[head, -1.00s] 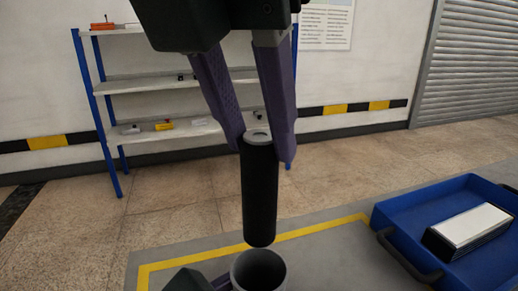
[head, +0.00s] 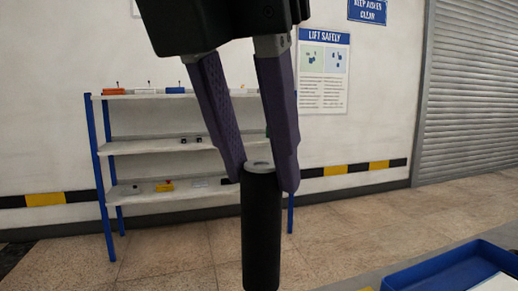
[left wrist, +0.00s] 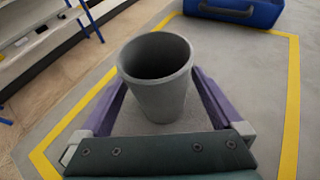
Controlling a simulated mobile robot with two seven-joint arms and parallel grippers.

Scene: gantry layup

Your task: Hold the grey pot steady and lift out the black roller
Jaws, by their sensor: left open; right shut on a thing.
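My right gripper (head: 263,180) is shut on the top end of the black roller (head: 261,230), which has a grey cap. The roller hangs upright in the head view, and its lower end reaches the bottom edge of the picture. The grey pot (left wrist: 158,100) stands upright on the grey surface in the left wrist view, with no roller showing in its dark mouth. My left gripper (left wrist: 160,82) is open, with one purple finger on each side of the pot. I cannot tell whether the fingers touch it. The pot is out of the head view.
Yellow lines (left wrist: 292,100) mark the grey surface around the pot. A shelf rack (head: 150,144) stands against the far wall.

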